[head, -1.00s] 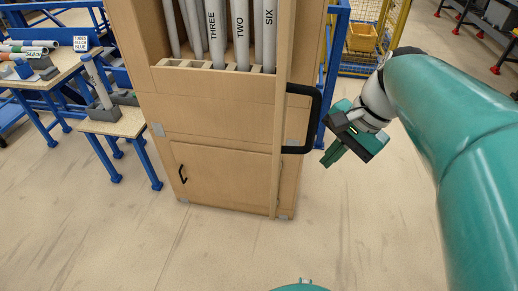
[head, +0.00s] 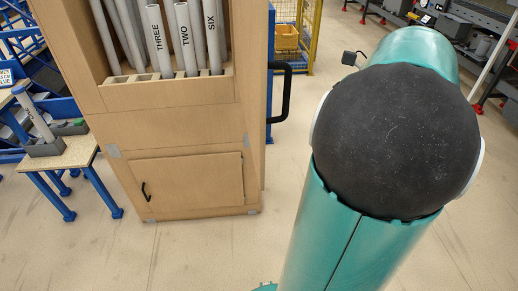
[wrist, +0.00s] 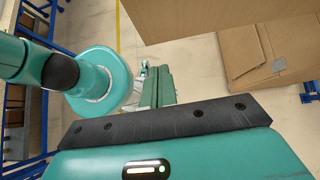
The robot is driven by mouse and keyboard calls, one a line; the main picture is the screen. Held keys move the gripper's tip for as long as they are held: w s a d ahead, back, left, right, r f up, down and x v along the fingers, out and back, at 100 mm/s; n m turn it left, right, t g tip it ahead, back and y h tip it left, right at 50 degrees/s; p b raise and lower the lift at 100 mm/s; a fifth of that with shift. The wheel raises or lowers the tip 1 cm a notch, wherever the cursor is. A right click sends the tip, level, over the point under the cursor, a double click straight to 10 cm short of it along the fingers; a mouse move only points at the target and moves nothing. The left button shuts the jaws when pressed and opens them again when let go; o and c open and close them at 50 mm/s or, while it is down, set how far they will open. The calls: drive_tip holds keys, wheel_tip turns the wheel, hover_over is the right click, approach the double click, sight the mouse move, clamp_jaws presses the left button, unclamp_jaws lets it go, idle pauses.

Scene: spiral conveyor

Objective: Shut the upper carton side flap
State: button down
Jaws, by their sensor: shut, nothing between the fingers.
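A tall brown carton cabinet (head: 170,125) stands left of centre in the head view, holding grey tubes. A side panel (head: 256,110) on its right edge carries a black handle (head: 285,92); it is seen nearly edge-on, so how far open it stands is hard to tell. Brown panels (wrist: 258,45) also show at the upper right of the wrist view. My gripper (wrist: 158,72) shows there with its teal fingers together, empty, apart from the panels. In the head view my arm hides it.
A lower door (head: 190,185) with a small black handle looks closed. A small table (head: 70,158) stands to the left. A yellow cage (head: 298,38) stands behind. The floor (head: 210,255) in front is clear.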

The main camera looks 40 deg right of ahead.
drive_tip(key=w+a+r+x, duration=0.1)
drive_tip(key=x, duration=1.1)
drive_tip(key=shift+a+r, duration=0.2)
drive_tip(key=shift+a, duration=0.1)
drive_tip(key=shift+w, duration=0.2)
